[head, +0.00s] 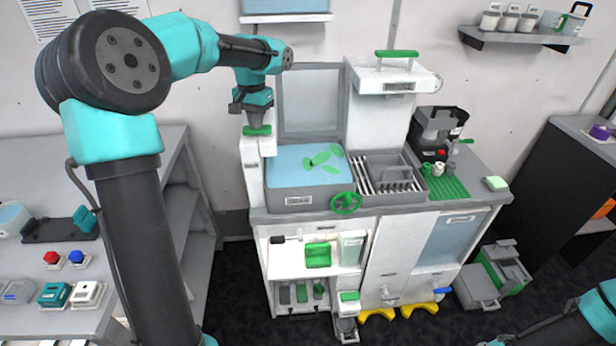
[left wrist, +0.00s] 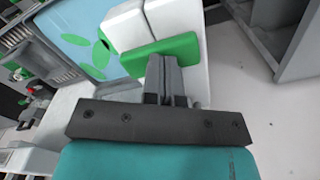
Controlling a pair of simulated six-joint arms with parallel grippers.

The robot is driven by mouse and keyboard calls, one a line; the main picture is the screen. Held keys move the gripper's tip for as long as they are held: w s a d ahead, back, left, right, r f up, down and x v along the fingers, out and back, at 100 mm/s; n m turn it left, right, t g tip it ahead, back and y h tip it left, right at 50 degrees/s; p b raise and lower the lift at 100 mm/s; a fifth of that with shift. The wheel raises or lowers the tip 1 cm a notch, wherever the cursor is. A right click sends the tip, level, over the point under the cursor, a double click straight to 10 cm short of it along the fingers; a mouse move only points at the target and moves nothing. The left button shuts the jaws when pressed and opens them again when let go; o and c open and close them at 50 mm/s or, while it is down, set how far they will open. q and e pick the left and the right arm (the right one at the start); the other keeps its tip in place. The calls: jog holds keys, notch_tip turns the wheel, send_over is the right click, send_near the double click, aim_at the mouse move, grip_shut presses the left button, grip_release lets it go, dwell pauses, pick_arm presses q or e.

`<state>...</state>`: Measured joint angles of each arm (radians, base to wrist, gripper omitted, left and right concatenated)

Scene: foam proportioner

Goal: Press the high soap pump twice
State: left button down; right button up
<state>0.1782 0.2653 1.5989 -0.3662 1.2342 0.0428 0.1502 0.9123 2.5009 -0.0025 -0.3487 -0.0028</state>
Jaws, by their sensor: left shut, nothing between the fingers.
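The high soap pump is a white column with a green press pad (head: 257,130) on top, at the left end of the counter beside the sink. My left gripper (head: 254,122) is shut and empty, pointing down right at the green pad. In the left wrist view, the closed grey fingers (left wrist: 166,70) reach the edge of the green pad (left wrist: 160,52). I cannot tell whether they touch it or hover just above. The pad looks level in the head view. My right gripper is out of view; only part of my right arm shows at the lower right.
The sink basin (head: 290,190) with blue water and green pieces lies just right of the pump. A green valve wheel (head: 345,203) is on its front. A lower unit with a green top (head: 349,296) stands near the floor. A white-grey side table (head: 150,210) is at left.

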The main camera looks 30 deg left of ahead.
pick_arm(q)
jog(key=shift+r, duration=2.35)
jog(key=shift+f, duration=0.55)
jog(key=shift+f, duration=0.3)
